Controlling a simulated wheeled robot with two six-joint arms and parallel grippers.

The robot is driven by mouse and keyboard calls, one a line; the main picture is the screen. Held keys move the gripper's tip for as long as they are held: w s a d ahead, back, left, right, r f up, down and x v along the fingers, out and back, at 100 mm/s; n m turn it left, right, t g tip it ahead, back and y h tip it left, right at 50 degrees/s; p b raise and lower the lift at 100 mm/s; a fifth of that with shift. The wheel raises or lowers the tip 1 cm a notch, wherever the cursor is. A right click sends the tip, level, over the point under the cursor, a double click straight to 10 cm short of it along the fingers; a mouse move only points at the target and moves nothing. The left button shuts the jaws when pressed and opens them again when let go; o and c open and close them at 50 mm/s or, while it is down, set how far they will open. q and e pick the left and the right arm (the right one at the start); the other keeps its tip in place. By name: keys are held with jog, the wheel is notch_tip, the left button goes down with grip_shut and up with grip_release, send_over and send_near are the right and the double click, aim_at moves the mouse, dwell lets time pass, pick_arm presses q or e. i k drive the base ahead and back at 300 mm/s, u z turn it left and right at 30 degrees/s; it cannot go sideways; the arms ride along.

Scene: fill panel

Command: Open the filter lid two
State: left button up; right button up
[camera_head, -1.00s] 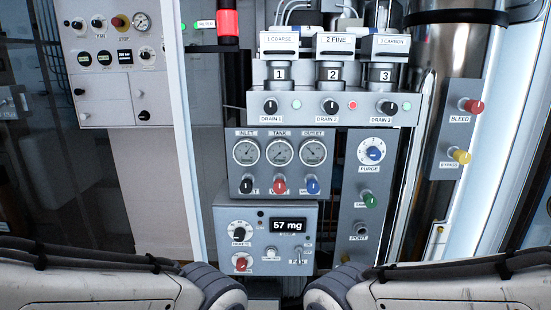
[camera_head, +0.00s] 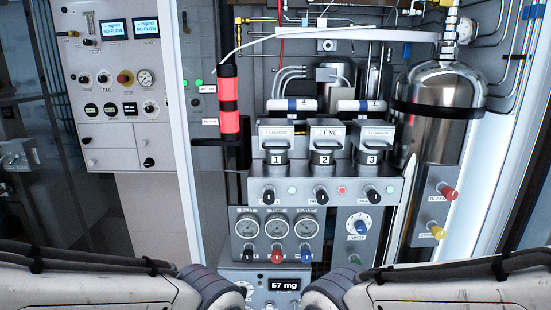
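The filter lid two (camera_head: 327,136), labelled "2 FINE", is the middle of three grey lids on the filter unit and looks closed. Its housing (camera_head: 322,158) below carries a "2" plate. Lid one (camera_head: 286,133) is to its left and lid three (camera_head: 373,135) to its right; both look closed too. A red light (camera_head: 341,190) is lit beside the middle drain knob (camera_head: 320,196). My two arms come in low at the left and right edges, well below the lids. Neither gripper shows in the view.
A black-and-red cylinder (camera_head: 229,105) stands left of the filters. A steel tank (camera_head: 437,90) stands right. Pipes and a white bar (camera_head: 370,35) run above the lids. Gauges (camera_head: 278,228) and a "57 mg" display (camera_head: 284,284) are below. The space before the lids is clear.

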aim_at(321, 133)
jog(key=z, duration=1.45)
jog(key=k, duration=1.05)
jog(key=u, duration=0.85)
jog(key=i, duration=1)
